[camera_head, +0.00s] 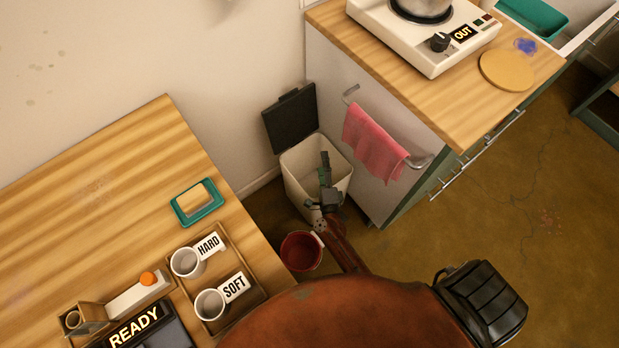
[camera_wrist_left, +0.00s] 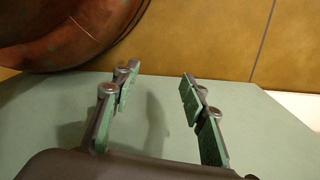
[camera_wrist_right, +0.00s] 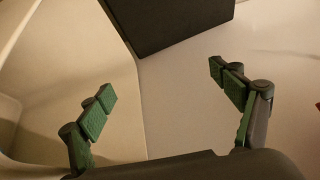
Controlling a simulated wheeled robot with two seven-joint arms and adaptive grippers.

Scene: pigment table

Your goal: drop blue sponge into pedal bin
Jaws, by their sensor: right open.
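The pale pedal bin (camera_head: 293,168) stands on the floor between the table and the cabinet, with its black lid (camera_head: 290,117) raised. The lid also shows in the right wrist view (camera_wrist_right: 170,18). My right gripper (camera_head: 325,168) is open over the bin's mouth. In the right wrist view its fingers (camera_wrist_right: 165,95) are spread with nothing between them, above pale surfaces. I see no clear blue sponge; the bin's floor is largely hidden. My left gripper (camera_wrist_left: 155,95) is open and empty in the left wrist view, over a grey-green surface; it does not show in the head view.
A red bucket (camera_head: 301,251) stands beside the bin. A pink towel (camera_head: 374,143) hangs on the cabinet rail. On the left table are a yellow sponge in a teal dish (camera_head: 211,213) and cups on a tray (camera_head: 250,272). A small blue patch (camera_head: 525,46) lies on the right counter.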

